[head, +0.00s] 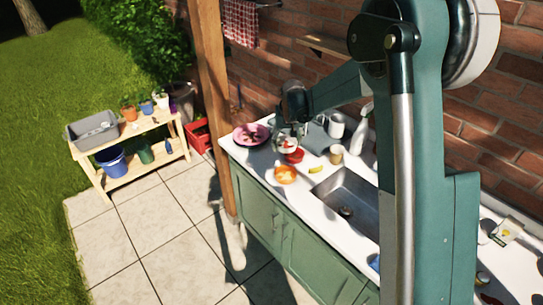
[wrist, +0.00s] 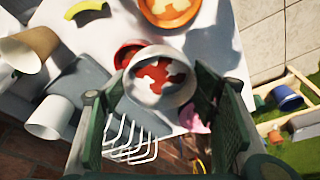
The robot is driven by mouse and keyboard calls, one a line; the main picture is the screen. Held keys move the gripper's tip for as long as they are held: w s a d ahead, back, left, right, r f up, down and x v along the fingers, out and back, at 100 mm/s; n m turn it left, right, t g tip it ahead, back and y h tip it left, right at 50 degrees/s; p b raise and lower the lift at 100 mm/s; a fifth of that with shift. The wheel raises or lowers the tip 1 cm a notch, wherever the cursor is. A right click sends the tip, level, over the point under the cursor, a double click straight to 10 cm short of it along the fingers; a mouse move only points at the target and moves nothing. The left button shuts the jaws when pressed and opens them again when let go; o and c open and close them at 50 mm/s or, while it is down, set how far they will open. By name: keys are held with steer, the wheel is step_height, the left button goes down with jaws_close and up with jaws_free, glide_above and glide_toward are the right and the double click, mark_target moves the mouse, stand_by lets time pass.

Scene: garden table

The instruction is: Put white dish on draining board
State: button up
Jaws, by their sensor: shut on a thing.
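The white dish (wrist: 137,91) is a small round bowl with red and pale patches inside. In the wrist view my gripper (wrist: 168,98) has a green finger on each side of it and is shut on it. In the head view my gripper (head: 287,138) and the white dish (head: 285,147) are small, over the far end of the counter. A grey slab with white wire prongs, seemingly the draining board (wrist: 88,88), lies beside and below the dish in the wrist view. The gripper partly hides it. In the head view it is a grey patch (head: 317,138).
A red dish (wrist: 124,55) lies partly behind the white dish. Near it are an orange bowl (head: 286,174), a pink bowl (head: 251,136), a yellow curved item (head: 317,169), a tan cup (head: 336,154) and a white mug (head: 336,125). The sink (head: 348,199) is nearer.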

steer(key=a, duration=1)
steer(key=shift+s, duration=0.25)
glide_above(264, 162)
steer(key=s, duration=0.1)
steer(key=shift+s+d+f, duration=0.1)
steer(key=shift+f, duration=1.45)
steer(key=shift+d+f, duration=0.1)
steer(key=shift+f, duration=1.4)
steer(key=shift+f, duration=0.1)
steer(key=shift+f, duration=1.75)
steer(key=shift+f, duration=0.15)
steer(key=o, duration=0.9)
